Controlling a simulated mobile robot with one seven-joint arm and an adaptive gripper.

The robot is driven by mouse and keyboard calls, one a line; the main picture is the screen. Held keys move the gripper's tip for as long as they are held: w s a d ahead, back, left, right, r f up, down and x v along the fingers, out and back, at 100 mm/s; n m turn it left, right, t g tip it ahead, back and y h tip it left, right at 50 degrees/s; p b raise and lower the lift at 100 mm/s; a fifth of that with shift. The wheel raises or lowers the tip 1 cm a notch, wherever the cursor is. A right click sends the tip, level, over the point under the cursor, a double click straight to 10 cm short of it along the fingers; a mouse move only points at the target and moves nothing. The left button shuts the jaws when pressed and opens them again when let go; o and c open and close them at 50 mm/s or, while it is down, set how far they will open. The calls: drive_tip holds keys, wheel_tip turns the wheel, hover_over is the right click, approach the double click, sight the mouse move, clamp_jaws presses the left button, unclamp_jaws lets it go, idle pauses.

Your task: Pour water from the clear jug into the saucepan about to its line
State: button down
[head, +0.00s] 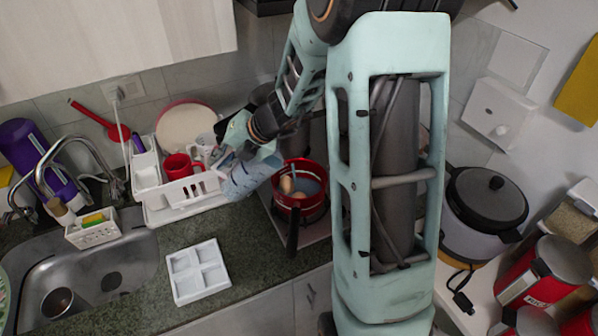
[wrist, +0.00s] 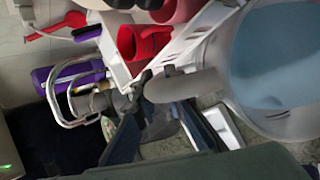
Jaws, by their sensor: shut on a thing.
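The clear jug (head: 243,181) is tilted, its body beside the left rim of the red saucepan (head: 303,203). In the wrist view the jug (wrist: 225,75) fills the right side, with bluish water (wrist: 278,55) inside. My gripper (head: 228,152) is shut on the jug's handle; in the wrist view my gripper (wrist: 160,122) shows at the handle. The saucepan stands on the stove with its dark handle toward the front. It holds bluish water (head: 310,187) and brownish, egg-like things (head: 287,185). I cannot make out its line or a stream of water.
A white dish rack (head: 185,198) with a red mug (head: 180,166) stands left of the jug. A white divided tray (head: 198,270) lies on the counter in front. The sink (head: 110,265) is at the left. A rice cooker (head: 485,205) and red canisters (head: 545,270) stand at the right.

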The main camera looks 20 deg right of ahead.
sight(228, 149)
drive_tip(key=shift+s+d+r+t+y, duration=0.1)
drive_tip(key=shift+d+r+t+y, duration=0.1)
drive_tip(key=shift+r+y, duration=0.3)
drive_tip(key=shift+d+r+t+y, duration=0.2)
drive_tip(key=shift+r+y, duration=0.1)
drive_tip(key=shift+r, duration=0.25)
idle(0.6)
drive_tip(key=shift+s+d+r+m+t+y+b, duration=0.15)
drive_tip(key=shift+d+r+y+b, duration=0.15)
drive_tip(key=shift+r+b, duration=0.35)
drive_tip(key=shift+s+d+r+m+t+y+b, duration=0.1)
drive_tip(key=shift+d+r+y+b, duration=0.1)
drive_tip(key=shift+r+y+b, duration=0.45)
drive_tip(key=shift+s+d+r+m+t+y+b, duration=0.15)
drive_tip(key=shift+d+r+b, duration=0.2)
drive_tip(key=shift+b, duration=0.55)
idle(2.6)
